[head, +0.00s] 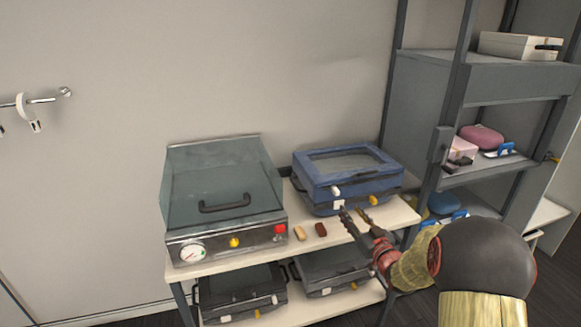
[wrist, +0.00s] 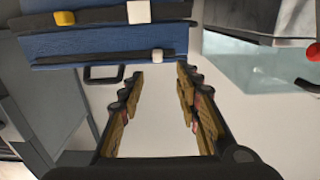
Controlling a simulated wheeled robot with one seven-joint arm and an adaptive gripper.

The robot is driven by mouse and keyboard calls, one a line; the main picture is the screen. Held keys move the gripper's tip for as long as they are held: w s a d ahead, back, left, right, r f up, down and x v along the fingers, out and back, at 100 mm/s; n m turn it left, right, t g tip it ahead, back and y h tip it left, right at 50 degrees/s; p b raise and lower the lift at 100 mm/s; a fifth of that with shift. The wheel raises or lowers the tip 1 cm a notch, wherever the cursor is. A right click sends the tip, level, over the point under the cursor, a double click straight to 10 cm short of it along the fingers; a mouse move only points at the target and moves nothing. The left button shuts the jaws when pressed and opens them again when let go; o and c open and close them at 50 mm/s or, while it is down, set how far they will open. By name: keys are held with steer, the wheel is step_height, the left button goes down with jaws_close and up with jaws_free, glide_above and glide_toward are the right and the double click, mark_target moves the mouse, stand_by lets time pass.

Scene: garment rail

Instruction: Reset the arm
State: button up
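My gripper (head: 352,216) is at the front of the white-topped table, just in front of the blue case. In the wrist view my gripper (wrist: 160,92) shows its two fingers wide apart with nothing between them. My arm reaches in from the lower right of the head view. The blue case (head: 345,175) has a white knob and a yellow knob on its front; it also shows in the wrist view (wrist: 105,48), upside down, beyond the fingertips. I cannot tell exactly how far the fingertips are from it.
A grey machine with a tinted lid (head: 222,190) stands on the table (head: 300,258) at left. Two small blocks, tan (head: 299,233) and dark red (head: 321,230), lie between it and my gripper. Dark cases (head: 240,293) fill the lower shelf. A grey shelf unit (head: 500,85) stands at right.

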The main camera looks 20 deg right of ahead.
steer(key=s+d+f+m+g+h, duration=0.1)
steer(key=s+d+f+g+h, duration=0.15)
steer(key=f, duration=0.35)
steer(key=s+d+f+m+g+h, duration=0.1)
steer(key=s+d+f+g, duration=0.15)
steer(key=f, duration=0.35)
steer(key=s+f+m+g, duration=0.1)
steer(key=s+f+g, duration=0.1)
steer(key=s+g, duration=0.5)
steer(key=s+a+r+g+y, duration=0.1)
steer(key=s+a+r+g, duration=0.1)
steer(key=s+a+r, duration=0.65)
steer(key=s+a+r+g+y, duration=0.1)
steer(key=s+a+r, duration=0.4)
steer(key=s+a, duration=0.7)
steer(key=s+a+r+n+t+p, duration=0.1)
steer(key=s+a+r+n+t, duration=0.1)
steer(key=s+a+r, duration=0.4)
step_height(320, 180, up, 3)
steer(key=shift+a+r+n+t+y, duration=0.15)
steer(key=shift+n+t+y, duration=0.15)
steer(key=shift+y, duration=0.15)
steer(key=shift+c, duration=0.4)
